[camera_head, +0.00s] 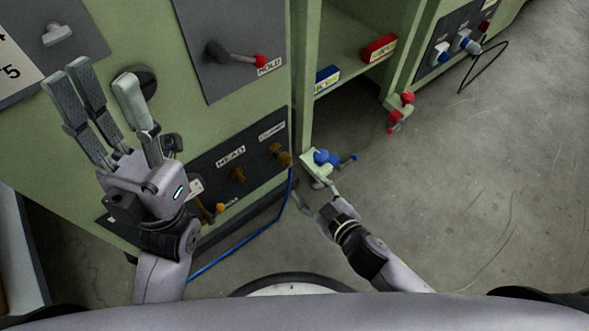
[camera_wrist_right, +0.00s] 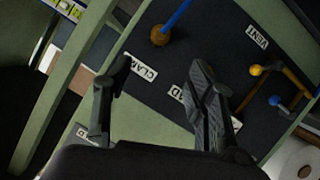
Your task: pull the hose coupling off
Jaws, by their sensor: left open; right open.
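The brass hose coupling (camera_head: 284,158) sits on the dark lower panel (camera_head: 205,176) at the CLAMP label, with the blue hose (camera_head: 245,240) hanging from it to the floor. In the right wrist view the coupling (camera_wrist_right: 160,36) and hose (camera_wrist_right: 177,16) show just beyond the gap between my fingertips. My right gripper (camera_head: 313,190) is open and empty, right of and below the coupling, apart from it. It also shows open in the wrist view (camera_wrist_right: 161,66). My left gripper (camera_head: 98,76) is open and empty, raised in front of the green cabinet, left of the coupling.
A bare brass port (camera_head: 238,175) sits at the HEAD label. A lever with a red knob (camera_head: 235,56) is above. A blue-handled valve (camera_head: 327,157) and red-handled valve (camera_head: 400,112) stand by the green shelf frame. The grey floor at right is mostly clear.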

